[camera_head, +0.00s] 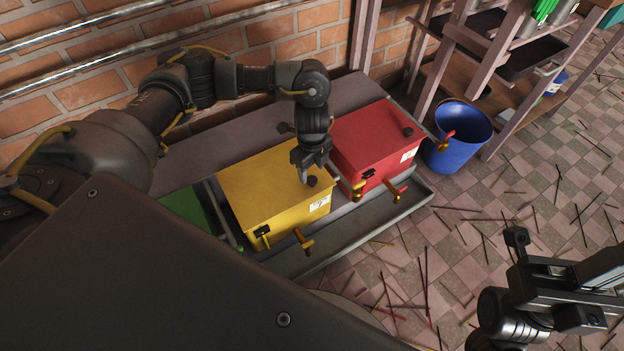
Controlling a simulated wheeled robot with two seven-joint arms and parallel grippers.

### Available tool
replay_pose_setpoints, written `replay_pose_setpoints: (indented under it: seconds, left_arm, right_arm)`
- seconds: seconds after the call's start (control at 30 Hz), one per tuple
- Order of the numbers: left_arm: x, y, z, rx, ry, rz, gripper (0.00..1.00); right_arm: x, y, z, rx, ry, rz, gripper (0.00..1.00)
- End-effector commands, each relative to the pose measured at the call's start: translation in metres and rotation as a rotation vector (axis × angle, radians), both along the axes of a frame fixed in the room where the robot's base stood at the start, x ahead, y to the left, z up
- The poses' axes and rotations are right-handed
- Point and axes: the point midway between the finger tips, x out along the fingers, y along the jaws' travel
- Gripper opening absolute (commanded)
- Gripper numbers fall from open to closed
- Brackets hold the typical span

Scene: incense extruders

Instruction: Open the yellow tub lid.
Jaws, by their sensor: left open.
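The yellow tub (288,226) stands on the bench between a green tub and a red tub. Its flat yellow lid (255,183) is shut, with a small black knob (311,181) near the front right corner. My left gripper (303,176) points down over the lid beside the knob, its jaws open. I cannot tell whether a finger touches the knob or the lid. My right gripper (518,246) is at the lower right, away from the tubs and over the floor; its jaws are not clear.
The red tub (375,142) stands close on the right, the green tub (187,209) on the left. A grey tray (300,262) runs along the front. A blue bin (459,140) and wooden shelf stand at right. A brick wall is behind; thin sticks litter the tiled floor.

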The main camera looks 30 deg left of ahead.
Motion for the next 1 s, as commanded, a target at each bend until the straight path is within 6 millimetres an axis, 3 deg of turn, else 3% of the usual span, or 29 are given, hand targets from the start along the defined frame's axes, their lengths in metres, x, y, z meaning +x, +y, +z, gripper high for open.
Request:
replay_pose_setpoints:
  seconds: [0.03,0.2,0.6,1.0]
  left_arm:
    - [0.0,0.0,-0.014,0.0,0.001,0.001,0.52]
    - [0.0,0.0,-0.03,-0.001,0.0,0.001,0.52]
    - [0.0,0.0,-0.034,0.0,-0.001,0.0,0.52]
    - [0.0,0.0,-0.034,0.0,0.0,-0.001,0.0]
  right_arm:
    - [0.001,0.0,-0.003,0.0,-0.018,-0.001,0.0]
    - [0.003,0.002,0.002,-0.003,-0.05,-0.003,0.0]
    - [0.004,0.003,0.006,-0.004,-0.061,-0.003,0.0]
    - [0.004,0.003,0.006,-0.005,-0.059,-0.003,0.0]
